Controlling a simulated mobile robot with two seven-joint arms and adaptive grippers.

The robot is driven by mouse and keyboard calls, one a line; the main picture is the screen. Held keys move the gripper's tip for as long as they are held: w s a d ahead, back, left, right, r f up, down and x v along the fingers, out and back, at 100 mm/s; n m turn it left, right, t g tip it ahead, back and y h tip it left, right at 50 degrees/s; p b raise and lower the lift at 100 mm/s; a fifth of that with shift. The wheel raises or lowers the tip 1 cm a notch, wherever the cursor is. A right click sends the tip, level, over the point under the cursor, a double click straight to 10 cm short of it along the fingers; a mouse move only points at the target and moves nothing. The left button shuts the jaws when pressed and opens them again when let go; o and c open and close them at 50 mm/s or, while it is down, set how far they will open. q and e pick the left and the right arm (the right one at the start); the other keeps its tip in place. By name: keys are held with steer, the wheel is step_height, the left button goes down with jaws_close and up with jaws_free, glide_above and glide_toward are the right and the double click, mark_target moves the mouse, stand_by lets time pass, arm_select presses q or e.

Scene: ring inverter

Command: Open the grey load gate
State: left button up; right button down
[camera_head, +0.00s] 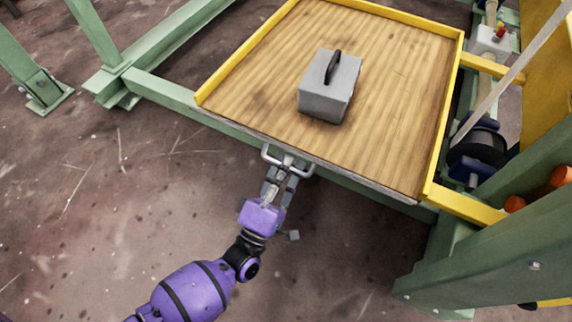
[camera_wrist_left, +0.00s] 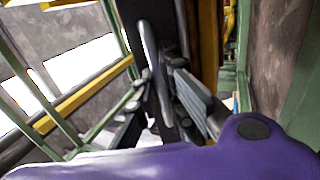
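The grey load gate (camera_head: 352,184) shows as a narrow grey strip along the front edge of the wooden platform. A grey bar handle (camera_head: 266,155) sticks out from its middle. My left gripper (camera_head: 284,168) is at this handle, with its fingers on the near side and their tips at the bar. In the left wrist view a grey bar (camera_wrist_left: 149,50) runs between the finger tips (camera_wrist_left: 163,82). Whether the fingers press on it is unclear. The gate's face is mostly hidden from above. My right gripper is out of view.
A grey block with a black handle (camera_head: 328,96) sits on the wooden platform (camera_head: 260,80), which has yellow rims. Green frame beams (camera_head: 160,90) stand at left and right. A dark roller (camera_head: 476,156) is at right. The floor in front is open.

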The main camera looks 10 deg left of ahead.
arm_select(q)
steer(key=shift+o, duration=0.5)
steer(key=shift+s, duration=0.15)
steer(key=v, duration=1.1)
steer(key=shift+s+f, duration=0.2)
steer(key=shift+s, duration=0.1)
steer(key=shift+a, duration=0.15)
